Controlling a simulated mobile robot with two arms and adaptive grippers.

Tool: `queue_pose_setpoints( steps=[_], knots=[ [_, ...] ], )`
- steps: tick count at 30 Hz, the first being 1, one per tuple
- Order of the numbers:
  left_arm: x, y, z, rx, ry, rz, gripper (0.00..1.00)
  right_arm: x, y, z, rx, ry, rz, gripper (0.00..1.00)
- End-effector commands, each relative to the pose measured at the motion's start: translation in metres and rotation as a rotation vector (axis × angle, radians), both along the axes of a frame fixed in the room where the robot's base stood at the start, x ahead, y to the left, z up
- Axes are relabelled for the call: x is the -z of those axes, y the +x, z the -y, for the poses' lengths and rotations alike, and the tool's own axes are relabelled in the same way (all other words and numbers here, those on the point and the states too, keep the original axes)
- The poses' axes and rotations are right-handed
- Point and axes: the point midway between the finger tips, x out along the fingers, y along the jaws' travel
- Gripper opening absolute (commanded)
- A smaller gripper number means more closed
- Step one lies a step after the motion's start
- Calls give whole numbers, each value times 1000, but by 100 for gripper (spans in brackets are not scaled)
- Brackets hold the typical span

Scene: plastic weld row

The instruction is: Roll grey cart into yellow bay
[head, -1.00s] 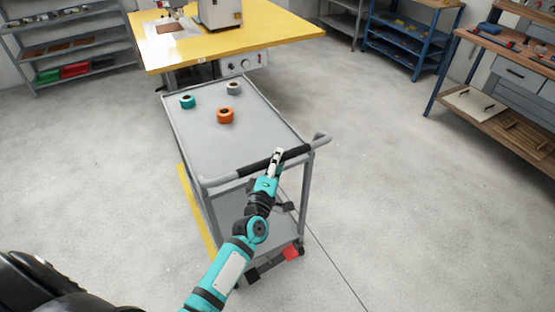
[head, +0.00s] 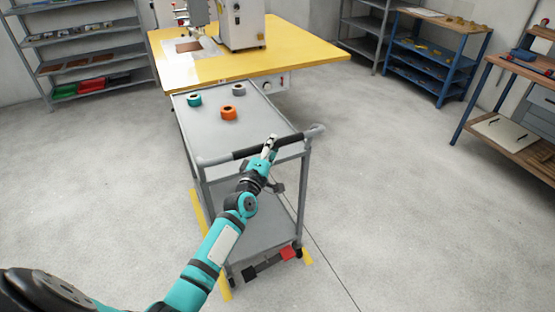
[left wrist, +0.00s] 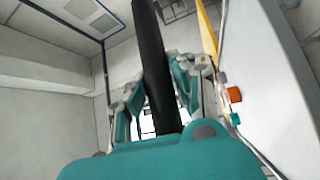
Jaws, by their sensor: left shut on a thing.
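The grey cart (head: 249,131) stands in the middle of the head view, its far end close to the front edge of the yellow-topped table. My left gripper (head: 270,146) is shut on the black grip of the cart's push handle (head: 247,152). The left wrist view shows the black grip (left wrist: 152,60) between its fingers (left wrist: 160,95). Yellow floor lines of the bay show by the cart's left side (head: 223,283) and near its front right wheel (head: 307,257); the cart hides the rest. My right gripper is not in view.
A teal roll (head: 194,100), an orange roll (head: 228,113) and a grey roll (head: 239,90) lie on the cart top. The yellow table (head: 300,45) bears a machine (head: 243,22). A wooden workbench (head: 512,135) stands at right. Floor on both sides is clear.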

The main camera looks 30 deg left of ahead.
Motion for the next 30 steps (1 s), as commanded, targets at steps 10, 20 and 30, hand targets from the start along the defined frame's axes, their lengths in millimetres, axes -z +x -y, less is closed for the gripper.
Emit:
queue_pose_setpoints(
  steps=[10, 20, 30],
  knots=[
    [-1, 13, -15, 3, -1, 2, 0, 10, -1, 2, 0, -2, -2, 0],
    [-1, 13, -15, 3, -3, 1, 0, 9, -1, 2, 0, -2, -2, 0],
    [0, 12, -15, 2, -1, -1, 47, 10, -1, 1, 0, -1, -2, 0]
  ],
)
